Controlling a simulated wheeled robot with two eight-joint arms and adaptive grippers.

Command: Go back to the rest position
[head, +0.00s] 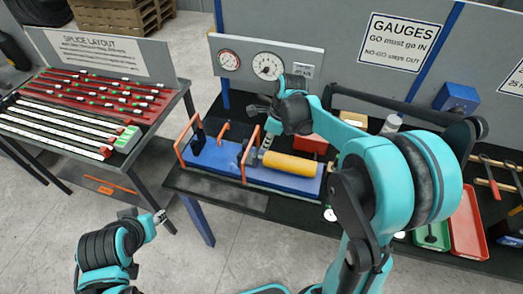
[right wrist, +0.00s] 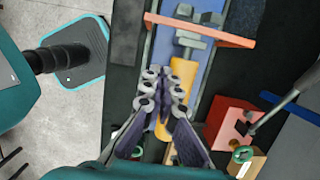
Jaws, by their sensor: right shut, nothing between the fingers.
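My right gripper (head: 263,113) is over the blue fixture (head: 218,160) on the dark bench. In the right wrist view its fingers (right wrist: 162,88) are together with nothing between them. They are above the yellow cylinder (right wrist: 182,75), which also lies along the fixture in the head view (head: 290,164). An orange upright plate (right wrist: 200,30) stands across the fixture with a grey bolt (right wrist: 188,40) beside it. My left gripper (head: 155,219) is low at the left, away from the bench, in front of the floor. Its fingers are too small to judge.
A gauge panel (head: 308,62) stands behind the fixture. A red block (right wrist: 232,120) is close beside it. A red tray (head: 467,228) and a green tray (head: 432,236) lie at right. The splice layout table (head: 165,100) stands at left, with open floor (head: 240,225) in front.

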